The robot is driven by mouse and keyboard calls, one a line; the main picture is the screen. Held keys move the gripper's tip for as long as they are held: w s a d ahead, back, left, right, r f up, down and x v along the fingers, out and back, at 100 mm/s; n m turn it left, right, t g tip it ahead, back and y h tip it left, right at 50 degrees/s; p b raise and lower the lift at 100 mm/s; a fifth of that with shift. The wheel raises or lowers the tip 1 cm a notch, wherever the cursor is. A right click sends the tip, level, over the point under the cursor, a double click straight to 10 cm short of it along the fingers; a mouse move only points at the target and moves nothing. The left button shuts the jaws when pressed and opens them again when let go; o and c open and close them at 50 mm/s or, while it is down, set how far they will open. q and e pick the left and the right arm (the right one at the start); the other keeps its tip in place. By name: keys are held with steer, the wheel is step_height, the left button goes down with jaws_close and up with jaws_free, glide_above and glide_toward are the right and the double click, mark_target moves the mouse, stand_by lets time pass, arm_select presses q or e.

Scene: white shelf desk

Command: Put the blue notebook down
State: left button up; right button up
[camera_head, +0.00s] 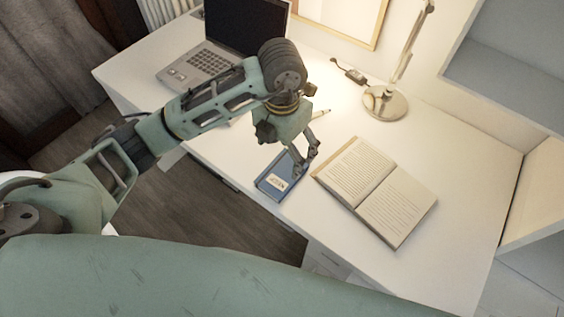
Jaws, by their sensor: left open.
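The blue notebook (271,187) with a pale label lies near the front edge of the white desk, left of an open book. It appears to rest on the desk top. My left gripper (306,170) reaches down at the notebook's upper right side, with its jaws open. Its fingers overlap the notebook's edge in the view, and I cannot tell whether they touch it. The gripper hides part of the notebook's far end. My right gripper is not in view.
An open book (377,190) lies just right of the notebook. A laptop (198,66) stands at the back left, a lamp (385,103) at the back. The white desk (455,225) is clear at right, beside a shelf (515,75).

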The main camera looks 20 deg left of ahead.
arm_select(q)
steer(key=shift+r, duration=1.65)
